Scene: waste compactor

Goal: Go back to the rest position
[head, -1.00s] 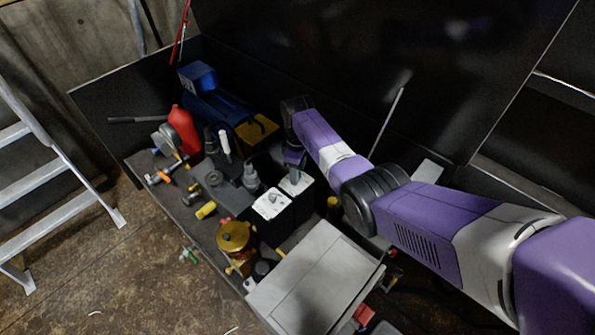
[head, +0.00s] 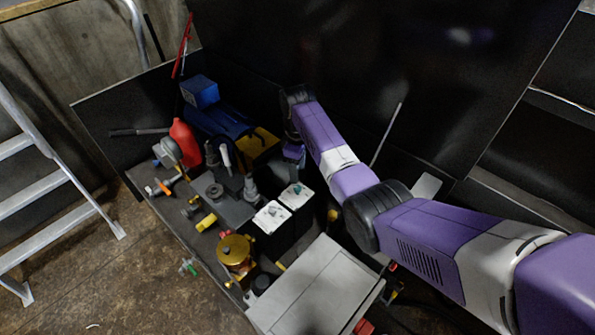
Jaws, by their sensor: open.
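My arm reaches in from the right side of the head view, purple and white, over the compactor's machinery. Its wrist is bent downward near the back panel. My gripper (head: 293,153) hangs at the arm's far end, above and behind two black boxes with white tops. It is small and dark in this view, and its fingertips are hard to make out. It is open, and I see nothing held in it. The right white-topped box (head: 297,196) is just below the gripper, with a gap between them. The left white-topped box (head: 271,217) stands beside it.
A grey flat cover (head: 315,290) lies in front. A brass-coloured cylinder (head: 236,251), a red bottle (head: 184,140) and a blue box (head: 200,91) stand to the left. A tall black panel (head: 330,60) closes off the back. A ladder (head: 50,185) stands at far left.

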